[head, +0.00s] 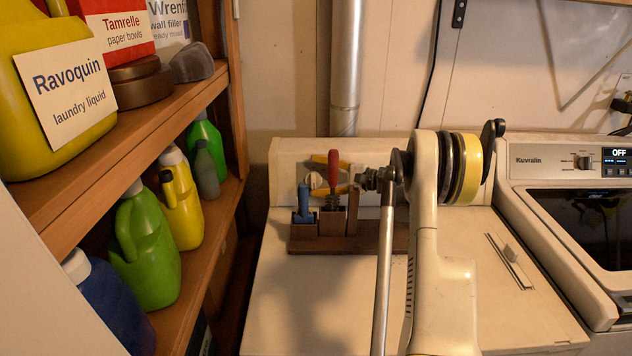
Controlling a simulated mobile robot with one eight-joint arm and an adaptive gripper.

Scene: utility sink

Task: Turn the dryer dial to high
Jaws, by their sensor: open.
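A white machine (285,290) with a raised back panel (289,160) stands in the middle; a slot with a small pale handle (511,253) in its top suggests the dryer. On its panel, a pale round shape (315,181) looks like a dial, partly hidden by tools; its setting cannot be read. The machine at right, marked Kuvralin, has a silver-and-dark dial (583,162) and a display (616,157) reading OFF. My arm rises in front of the middle machine and covers part of its panel. I cannot make out my gripper's fingers in this view.
A wooden tool rack (305,240) with a red-handled tool (334,168), yellow-handled pliers and a blue-handled tool stands before the panel. Shelves (150,130) with several bottles close off the left. The middle machine's front top is bare.

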